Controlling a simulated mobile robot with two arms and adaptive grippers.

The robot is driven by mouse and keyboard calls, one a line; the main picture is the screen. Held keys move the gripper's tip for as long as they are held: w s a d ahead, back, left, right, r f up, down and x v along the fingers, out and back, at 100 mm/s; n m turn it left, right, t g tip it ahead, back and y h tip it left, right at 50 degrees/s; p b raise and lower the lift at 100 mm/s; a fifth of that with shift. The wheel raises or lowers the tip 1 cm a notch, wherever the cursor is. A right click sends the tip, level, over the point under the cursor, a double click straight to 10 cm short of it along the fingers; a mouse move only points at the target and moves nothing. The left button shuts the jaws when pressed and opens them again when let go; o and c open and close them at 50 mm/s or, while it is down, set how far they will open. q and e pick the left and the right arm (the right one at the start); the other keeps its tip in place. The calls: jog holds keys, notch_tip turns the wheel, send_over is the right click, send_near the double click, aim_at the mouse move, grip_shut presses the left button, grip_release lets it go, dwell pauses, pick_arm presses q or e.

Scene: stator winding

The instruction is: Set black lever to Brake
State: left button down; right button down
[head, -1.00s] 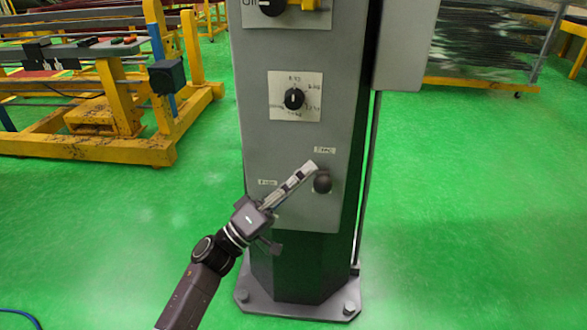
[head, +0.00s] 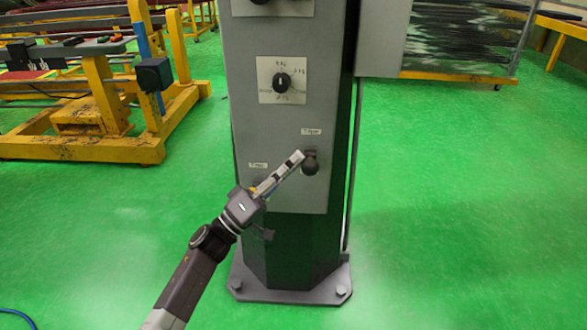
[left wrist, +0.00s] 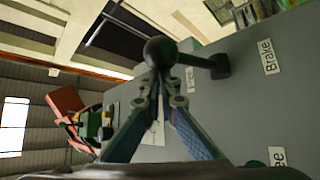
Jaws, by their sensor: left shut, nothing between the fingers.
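The black lever (head: 310,163) is on the lower front panel of the grey post. Its round knob sits just below the upper right label (head: 311,132), which reads Brake in the left wrist view (left wrist: 267,57). In that view the ball knob (left wrist: 161,50) is at the end of a stem that runs right to the panel. My left gripper (head: 299,157) is shut with nothing between its fingers. Its tips (left wrist: 160,78) are right at the knob, on its left side in the head view. I cannot tell whether they touch. My right gripper is out of view.
A second label (head: 258,165), partly visible in the left wrist view, is at the panel's left. A rotary dial (head: 282,82) is higher on the post (head: 236,110). A yellow frame (head: 80,148) stands at left. Green floor (head: 440,200) is clear at right.

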pick_arm(q)
jog(key=shift+d+f, duration=0.15)
jog(key=shift+f, duration=0.35)
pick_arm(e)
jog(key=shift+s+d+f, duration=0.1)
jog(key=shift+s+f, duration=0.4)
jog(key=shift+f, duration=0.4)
pick_arm(q)
jog(key=v, duration=1.2)
